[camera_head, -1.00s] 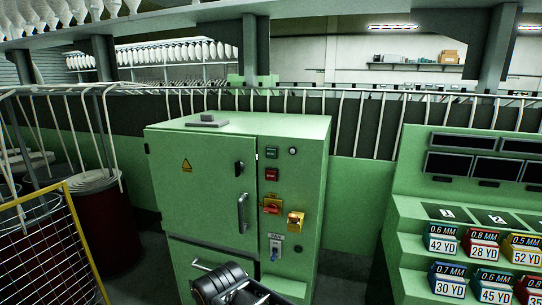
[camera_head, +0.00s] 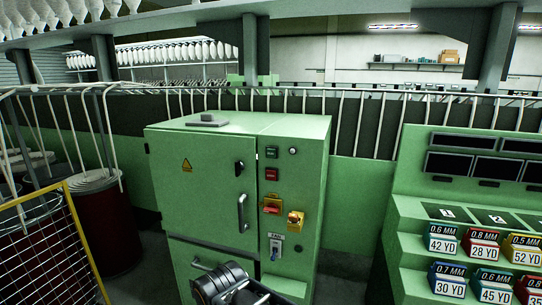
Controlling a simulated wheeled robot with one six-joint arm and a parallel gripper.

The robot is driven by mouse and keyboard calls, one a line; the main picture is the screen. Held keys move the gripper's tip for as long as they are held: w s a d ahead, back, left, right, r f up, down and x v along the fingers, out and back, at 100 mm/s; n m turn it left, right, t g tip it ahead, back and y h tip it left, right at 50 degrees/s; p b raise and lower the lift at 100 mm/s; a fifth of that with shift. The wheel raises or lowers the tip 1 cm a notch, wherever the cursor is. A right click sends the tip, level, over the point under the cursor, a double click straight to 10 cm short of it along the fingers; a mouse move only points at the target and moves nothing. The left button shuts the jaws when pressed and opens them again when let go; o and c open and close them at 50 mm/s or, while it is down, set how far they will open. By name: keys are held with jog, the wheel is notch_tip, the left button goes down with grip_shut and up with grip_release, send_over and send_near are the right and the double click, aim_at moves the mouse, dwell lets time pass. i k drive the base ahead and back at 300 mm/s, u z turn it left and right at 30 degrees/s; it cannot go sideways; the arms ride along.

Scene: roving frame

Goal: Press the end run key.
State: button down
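The green cabinet (camera_head: 203,183) stands in the middle with controls on its right-hand front strip. There are a dark green square button (camera_head: 271,152), a red square button (camera_head: 272,174) below it, a red switch (camera_head: 272,205), a yellow switch (camera_head: 295,219) and a labelled switch (camera_head: 276,246). Their lettering is too small to read, so I cannot tell which is the end run key. My dark arm end shows at the bottom centre, in front of the cabinet's lower part and below the controls. I cannot make out its fingertips or whether they are open.
A green console (camera_head: 408,235) at the right has dark screens (camera_head: 475,165), numbered dark pads (camera_head: 447,213) and several labelled boxes (camera_head: 441,239). A yellow-edged mesh guard (camera_head: 42,250) and dark red drums (camera_head: 102,232) stand at the left. The cabinet's door handle (camera_head: 242,212) juts out.

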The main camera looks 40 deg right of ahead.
aim_at(270, 152)
jog(key=u, duration=0.95)
jog(key=i, duration=0.35)
jog(key=z, duration=1.45)
